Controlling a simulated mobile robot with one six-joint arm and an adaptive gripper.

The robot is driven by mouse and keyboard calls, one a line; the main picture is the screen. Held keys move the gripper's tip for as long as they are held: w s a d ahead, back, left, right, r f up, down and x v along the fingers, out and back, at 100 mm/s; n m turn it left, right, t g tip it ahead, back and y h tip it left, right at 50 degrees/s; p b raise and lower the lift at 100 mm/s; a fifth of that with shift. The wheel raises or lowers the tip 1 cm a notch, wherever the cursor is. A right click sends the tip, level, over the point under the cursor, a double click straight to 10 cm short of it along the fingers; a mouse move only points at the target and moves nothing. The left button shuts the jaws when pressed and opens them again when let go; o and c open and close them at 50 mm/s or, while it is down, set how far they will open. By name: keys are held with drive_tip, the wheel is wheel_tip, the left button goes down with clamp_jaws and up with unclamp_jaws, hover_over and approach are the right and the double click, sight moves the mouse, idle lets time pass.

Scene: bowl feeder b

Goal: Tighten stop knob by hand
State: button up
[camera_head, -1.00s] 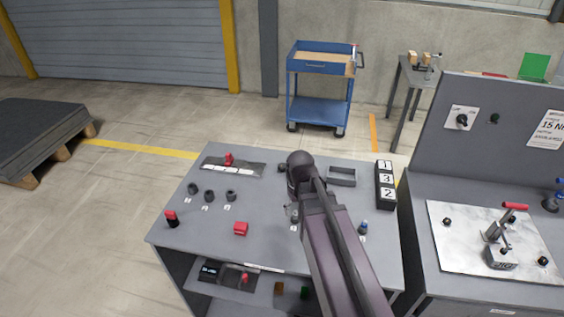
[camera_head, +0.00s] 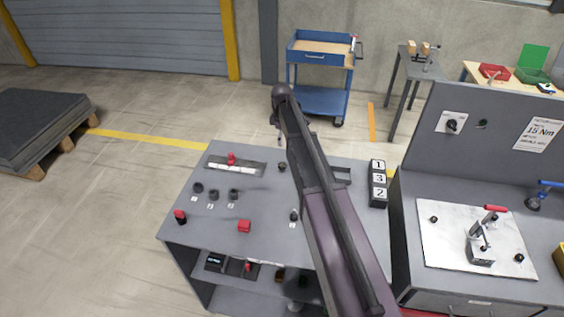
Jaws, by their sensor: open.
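The red piece (camera_head: 231,160) stands on a dark plate with a white strip, towards the back left of the grey table. I cannot tell from this distance whether it is the stop knob. My arm reaches up across the right half of the table in the head view. A small part that looks like my gripper (camera_head: 279,135) shows just left of the arm's far end, beyond the table's back edge. It is open and holds nothing that I can see. The arm hides most of it and part of the table.
The grey table (camera_head: 262,197) carries several small dark parts (camera_head: 213,194), a red block (camera_head: 244,226) and a red-and-black piece (camera_head: 180,216). A numbered black block (camera_head: 378,180) stands at right. Beside it is a bench with a clamp plate (camera_head: 450,240). A blue cart (camera_head: 318,100) stands behind.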

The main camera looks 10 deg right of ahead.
sight(282, 164)
drive_tip(key=shift+f, duration=0.15)
wheel_tip(282, 164, down, 14)
drive_tip(key=b, duration=1.3)
drive_tip(key=shift+r+b, duration=0.25)
drive_tip(key=shift+b, duration=0.15)
idle(0.4)
drive_tip(key=c, duration=1.2)
